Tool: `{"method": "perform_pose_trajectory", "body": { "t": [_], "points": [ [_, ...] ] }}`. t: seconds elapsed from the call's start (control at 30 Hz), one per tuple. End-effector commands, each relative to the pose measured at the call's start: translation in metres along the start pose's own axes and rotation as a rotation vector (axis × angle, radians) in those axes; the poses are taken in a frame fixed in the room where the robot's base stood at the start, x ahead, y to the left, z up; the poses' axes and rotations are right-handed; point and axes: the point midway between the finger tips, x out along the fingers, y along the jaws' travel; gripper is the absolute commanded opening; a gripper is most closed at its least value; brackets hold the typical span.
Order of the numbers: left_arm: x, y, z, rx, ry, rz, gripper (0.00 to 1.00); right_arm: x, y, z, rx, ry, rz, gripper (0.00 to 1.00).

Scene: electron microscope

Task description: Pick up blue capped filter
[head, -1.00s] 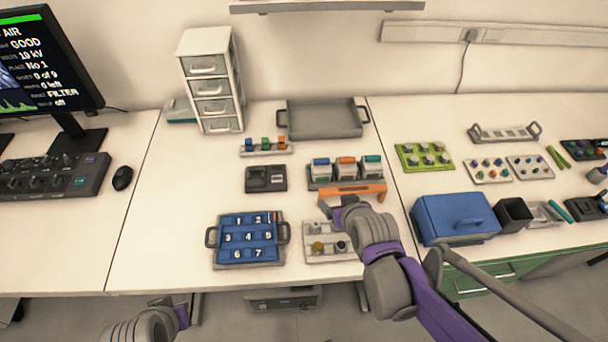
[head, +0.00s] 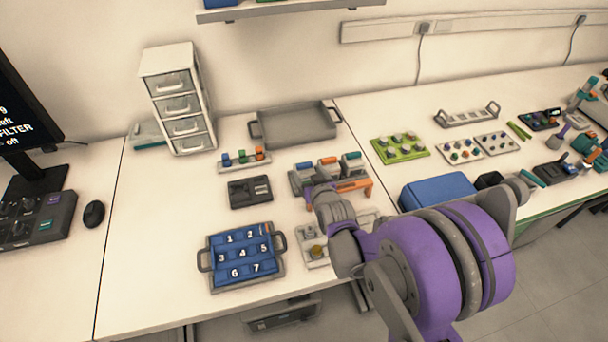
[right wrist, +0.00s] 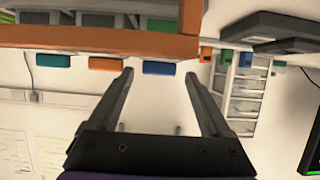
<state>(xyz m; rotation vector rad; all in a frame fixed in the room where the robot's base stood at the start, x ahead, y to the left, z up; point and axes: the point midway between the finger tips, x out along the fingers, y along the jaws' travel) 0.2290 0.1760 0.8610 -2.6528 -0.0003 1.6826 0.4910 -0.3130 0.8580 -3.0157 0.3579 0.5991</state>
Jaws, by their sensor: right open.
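A grey rack (head: 296,185) holds three boxes with coloured caps behind an orange-edged stand (head: 352,185). Its blue cap (head: 304,166) is leftmost, beside an orange and a teal one. The inverted right wrist view also shows this blue block (right wrist: 163,68), seen between my fingers and beyond them. A small rack (head: 245,163) further left holds blue, green and orange pieces. I cannot tell for certain which blue item is the filter. My right gripper (right wrist: 159,74) is open and empty; in the head view (head: 318,192) it is just in front of the capped rack. My left gripper is out of view.
A blue numbered tray (head: 240,284), a dark block (head: 250,192) and a pale holder, partly hidden by my arm, stand nearby. An empty grey tray (head: 300,126) and white drawers (head: 178,100) are behind. A blue box (head: 436,191) is right. Table left of the dark block is clear.

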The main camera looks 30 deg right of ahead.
Motion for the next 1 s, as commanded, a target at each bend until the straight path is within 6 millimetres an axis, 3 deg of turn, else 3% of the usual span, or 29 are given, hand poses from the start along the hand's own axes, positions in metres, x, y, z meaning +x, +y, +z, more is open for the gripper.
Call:
{"method": "perform_pose_trajectory", "body": {
  "t": [0.4,0.7,1.0],
  "points": [
    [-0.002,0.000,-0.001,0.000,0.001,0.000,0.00,0.050,0.002,-0.003,0.000,-0.001,0.000,0.82],
    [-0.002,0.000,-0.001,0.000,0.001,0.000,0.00,0.054,0.001,-0.003,0.000,-0.001,0.000,0.82],
    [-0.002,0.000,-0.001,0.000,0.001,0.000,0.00,0.053,0.001,-0.003,0.000,-0.001,0.000,0.28]
  ]
}}
